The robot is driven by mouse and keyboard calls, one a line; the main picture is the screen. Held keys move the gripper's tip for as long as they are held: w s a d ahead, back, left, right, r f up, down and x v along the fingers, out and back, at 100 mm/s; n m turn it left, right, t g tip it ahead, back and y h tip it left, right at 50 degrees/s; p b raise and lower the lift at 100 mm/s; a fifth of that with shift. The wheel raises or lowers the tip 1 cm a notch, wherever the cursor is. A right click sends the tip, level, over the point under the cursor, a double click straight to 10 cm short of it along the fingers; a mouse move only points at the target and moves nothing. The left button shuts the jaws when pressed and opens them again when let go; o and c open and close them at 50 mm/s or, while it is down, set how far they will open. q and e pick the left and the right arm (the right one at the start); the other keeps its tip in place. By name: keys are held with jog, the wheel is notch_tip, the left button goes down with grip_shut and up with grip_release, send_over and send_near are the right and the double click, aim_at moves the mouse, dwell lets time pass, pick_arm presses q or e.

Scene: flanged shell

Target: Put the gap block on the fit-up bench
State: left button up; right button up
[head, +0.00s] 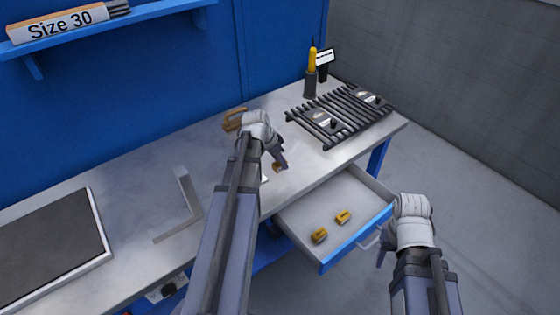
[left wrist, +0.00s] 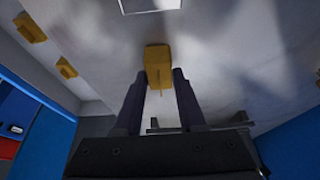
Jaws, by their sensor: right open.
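The gap block (head: 277,168), a small yellow block, is at the fingertips of my left gripper (head: 282,163) over the fit-up bench (head: 120,190). In the left wrist view, the block (left wrist: 158,62) sits between the fingertips of my left gripper (left wrist: 160,75), which close on its sides. I cannot tell whether its underside touches the bench top. Two similar yellow blocks (head: 320,235) (head: 343,217) lie in the open drawer (head: 295,222). My right gripper (head: 382,256) is open and empty, to the right of the drawer; its fingers are only partly visible.
A slatted rack (head: 335,115) with small plates stands at the bench's far right, near a yellow-topped tool (head: 311,70). A tan clamp-like piece (head: 235,120) is behind my left wrist. A metal angle (head: 185,195) and dark plate (head: 50,250) lie left. Bare bench lies between.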

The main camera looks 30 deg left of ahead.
pick_arm(q)
jog(key=o, duration=0.4)
jog(key=shift+r, duration=0.15)
jog(key=shift+s+r+p, duration=0.15)
jog(key=shift+r+p, duration=0.4)
jog(key=shift+p, duration=0.15)
jog(key=p+v, duration=1)
jog(key=v, duration=0.1)
jog(key=s+d+g+y, duration=0.1)
jog(key=s+d, duration=0.3)
jog(key=d, duration=0.6)
jog(key=s+d+f+g+y, duration=0.1)
jog(key=s+d, duration=0.3)
jog(key=d, duration=0.7)
jog(key=s+d+g+y, duration=0.1)
jog(key=s+d, duration=0.3)
jog(key=d, duration=0.7)
jog(key=shift+f+n+g, duration=0.3)
jog(key=shift+g, duration=0.5)
